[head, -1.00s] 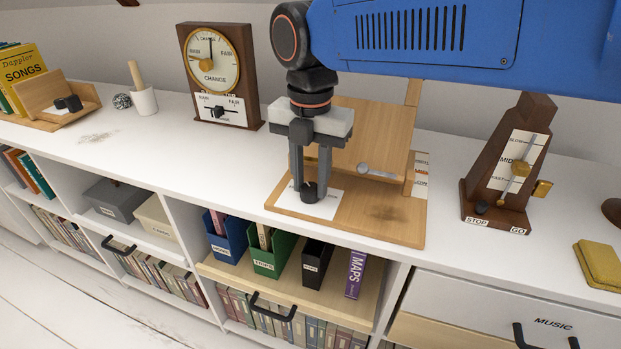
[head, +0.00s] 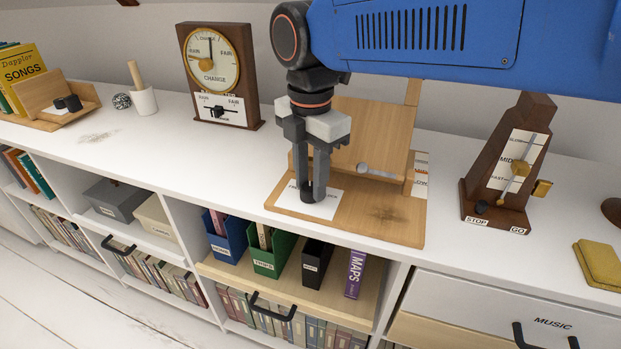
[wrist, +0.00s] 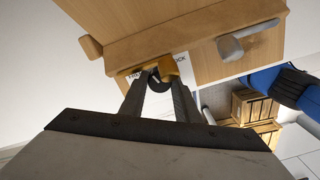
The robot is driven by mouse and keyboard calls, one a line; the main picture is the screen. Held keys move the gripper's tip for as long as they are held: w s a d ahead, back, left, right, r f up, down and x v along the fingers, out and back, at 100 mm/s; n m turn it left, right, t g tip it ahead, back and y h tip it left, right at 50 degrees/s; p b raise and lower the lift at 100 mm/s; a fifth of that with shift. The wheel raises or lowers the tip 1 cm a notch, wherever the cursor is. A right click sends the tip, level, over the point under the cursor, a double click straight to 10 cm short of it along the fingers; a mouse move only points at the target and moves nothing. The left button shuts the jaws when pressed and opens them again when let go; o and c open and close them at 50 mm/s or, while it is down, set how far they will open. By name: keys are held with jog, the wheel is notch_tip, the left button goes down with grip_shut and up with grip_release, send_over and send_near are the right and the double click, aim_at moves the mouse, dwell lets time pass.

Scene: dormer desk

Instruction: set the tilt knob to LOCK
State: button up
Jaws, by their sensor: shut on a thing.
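The wooden stand (head: 395,225) is on the white counter, with its board (head: 385,125) leaning back. A white label (head: 322,208) lies on the front left of its base; parts of its lettering show, but most is covered. The dark tilt knob (head: 307,194) is on this label. My gripper (head: 313,190) points down and is shut on the knob, its fingers on either side. The pointer's exact setting cannot be told.
A clock-like weather dial (head: 218,110) stands left of the stand. A dark wooden metronome-like device (head: 505,185) stands to the right, with a yellow block (head: 598,263) beyond it. A grey rod (head: 385,173) sticks out at the board's front. The counter between the dial and stand is clear.

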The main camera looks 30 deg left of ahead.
jog(key=shift+m, duration=0.6)
jog(key=o, duration=1)
jog(key=shift+o, duration=0.2)
jog(key=shift+n, duration=0.3)
